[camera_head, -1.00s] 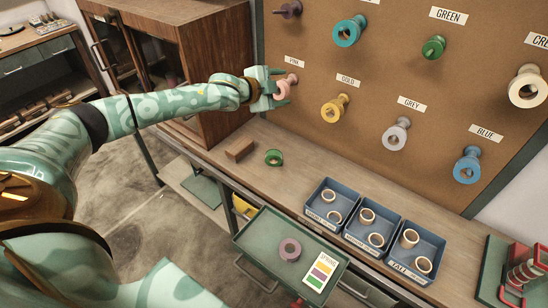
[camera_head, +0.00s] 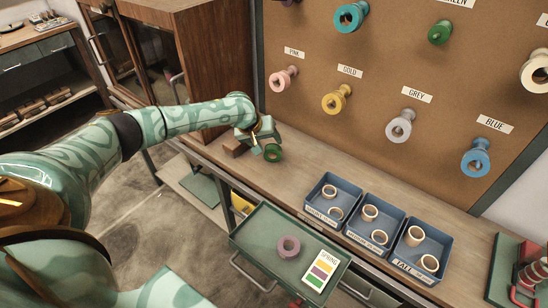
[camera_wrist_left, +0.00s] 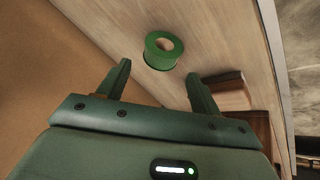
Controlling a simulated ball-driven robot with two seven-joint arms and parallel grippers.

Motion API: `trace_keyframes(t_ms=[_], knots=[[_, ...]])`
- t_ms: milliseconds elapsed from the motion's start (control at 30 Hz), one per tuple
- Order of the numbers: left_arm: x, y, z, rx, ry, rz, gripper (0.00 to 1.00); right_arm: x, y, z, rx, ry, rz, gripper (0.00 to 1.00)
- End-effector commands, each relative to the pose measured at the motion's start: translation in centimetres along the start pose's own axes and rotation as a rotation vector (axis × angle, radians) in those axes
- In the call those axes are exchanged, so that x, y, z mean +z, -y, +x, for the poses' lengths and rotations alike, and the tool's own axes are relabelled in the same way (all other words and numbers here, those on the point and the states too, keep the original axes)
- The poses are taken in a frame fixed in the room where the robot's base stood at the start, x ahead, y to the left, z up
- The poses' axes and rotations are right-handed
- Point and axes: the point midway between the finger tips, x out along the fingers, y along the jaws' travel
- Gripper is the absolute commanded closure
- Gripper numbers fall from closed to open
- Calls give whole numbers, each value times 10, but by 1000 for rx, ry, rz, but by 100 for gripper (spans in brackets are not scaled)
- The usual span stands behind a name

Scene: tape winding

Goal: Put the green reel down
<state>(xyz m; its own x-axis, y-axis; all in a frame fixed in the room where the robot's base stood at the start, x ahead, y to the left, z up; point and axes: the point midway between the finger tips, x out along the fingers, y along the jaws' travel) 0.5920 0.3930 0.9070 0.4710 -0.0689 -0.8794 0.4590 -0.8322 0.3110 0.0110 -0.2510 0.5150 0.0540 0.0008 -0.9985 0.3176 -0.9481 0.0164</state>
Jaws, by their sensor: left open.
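The green reel (camera_head: 272,153) stands on the wooden bench top, beside a small brown block. In the left wrist view the green reel (camera_wrist_left: 162,50) sits just beyond and between the fingertips, apart from both. My left gripper (camera_head: 258,143) is low over the bench at the reel, and in the left wrist view (camera_wrist_left: 158,85) its two fingers are spread with nothing between them. My right gripper is not in view.
The brown block (camera_head: 235,147) lies close left of the reel. Blue trays (camera_head: 352,228) of tan rings stand along the bench to the right. The pegboard (camera_head: 310,110) rises behind.

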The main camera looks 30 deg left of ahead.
Motion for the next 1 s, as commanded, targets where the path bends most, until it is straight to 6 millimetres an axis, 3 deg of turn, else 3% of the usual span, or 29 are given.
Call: trace_keyframes(t_ms=[33,233,500,767,900,1000], knots=[[1,1,10,0,0,-2,35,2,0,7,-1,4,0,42],[2,1,25,0,-1,0,35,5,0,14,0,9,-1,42],[7,4,67,0,0,0,35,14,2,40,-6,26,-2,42],[5,3,67,1,-2,1,35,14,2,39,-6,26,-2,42],[5,3,67,1,-2,1,68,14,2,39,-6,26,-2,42],[5,3,67,1,-2,0,72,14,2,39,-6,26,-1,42]])
